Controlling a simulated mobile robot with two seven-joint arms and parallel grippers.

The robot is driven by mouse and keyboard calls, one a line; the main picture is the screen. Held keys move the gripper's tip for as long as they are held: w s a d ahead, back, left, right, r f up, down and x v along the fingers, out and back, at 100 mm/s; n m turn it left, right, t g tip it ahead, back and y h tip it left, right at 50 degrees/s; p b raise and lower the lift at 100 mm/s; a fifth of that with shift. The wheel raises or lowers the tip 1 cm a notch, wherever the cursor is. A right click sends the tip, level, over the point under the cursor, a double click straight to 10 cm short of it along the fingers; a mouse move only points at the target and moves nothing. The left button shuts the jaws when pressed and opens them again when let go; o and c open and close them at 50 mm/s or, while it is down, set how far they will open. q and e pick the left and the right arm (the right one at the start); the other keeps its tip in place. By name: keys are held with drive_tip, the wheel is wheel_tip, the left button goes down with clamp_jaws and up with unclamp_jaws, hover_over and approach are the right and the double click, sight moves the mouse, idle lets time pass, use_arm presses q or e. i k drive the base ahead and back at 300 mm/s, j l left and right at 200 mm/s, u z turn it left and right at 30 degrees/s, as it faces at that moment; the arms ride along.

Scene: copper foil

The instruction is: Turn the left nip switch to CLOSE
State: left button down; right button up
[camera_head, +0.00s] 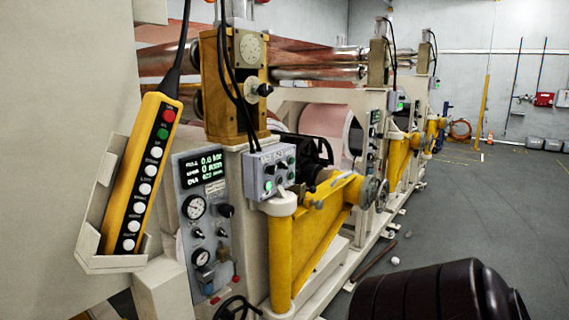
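A small grey control box (270,172) with black switches and lit green lamps sits on the near machine, above the yellow arm bracket. Its labels are too small to read. A grey gauge panel (206,222) to its left has a green-digit display (201,168), two round dials and several black knobs (226,210). I cannot tell from the lettering which switch is the left nip switch, or its setting. Neither of my grippers is in view.
A yellow push-button pendant (142,172) hangs in a holder (108,262) at the left. A yellow bracket (312,238) juts out below the control box. Copper foil runs over rollers (318,73) behind. Grey floor (480,215) lies open at the right.

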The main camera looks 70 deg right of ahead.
sight(270, 170)
drive_tip(key=k+l, duration=0.15)
drive_tip(key=l, duration=0.45)
drive_tip(key=k+l, duration=0.15)
drive_tip(key=l, duration=0.45)
drive_tip(key=k+l, duration=0.15)
drive_tip(key=l, duration=0.45)
drive_tip(key=k+l, duration=0.15)
drive_tip(key=l, duration=0.45)
drive_tip(key=k+l, duration=0.2)
drive_tip(key=l, duration=0.4)
drive_tip(key=k+l, duration=0.15)
drive_tip(key=l, duration=0.45)
drive_tip(key=k+l, duration=0.15)
drive_tip(key=l, duration=0.45)
drive_tip(key=k+l, duration=0.15)
drive_tip(key=l, duration=0.45)
